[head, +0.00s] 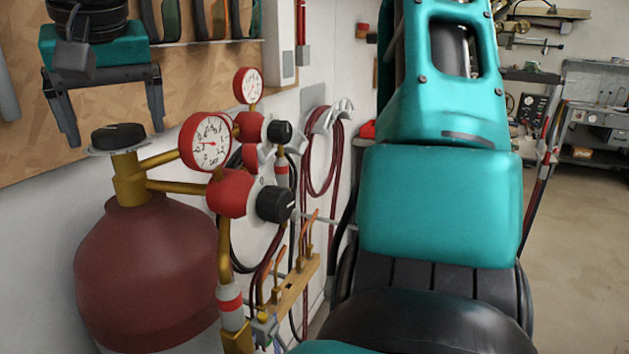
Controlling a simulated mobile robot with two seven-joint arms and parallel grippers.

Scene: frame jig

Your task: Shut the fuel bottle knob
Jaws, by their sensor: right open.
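The fuel bottle (150,270) is a dark red cylinder at the lower left with a brass valve neck. A round black knob (118,135) sits on top of the neck, above a pale disc. My right gripper (114,134) is at the upper left, teal and black, with its two dark fingers pointing down and spread wide. It is open and empty. In the picture the knob lies between the fingertips; whether they are level with it or behind it, I cannot tell. My left gripper is not in view.
Brass pipes lead from the neck to a red regulator (230,193) with a white gauge (206,142) and black knob (275,204). A second gauge (247,84) stands behind. Hoses (322,160) hang on the wall. My large teal arm fills the centre right. Open floor (575,250) lies right.

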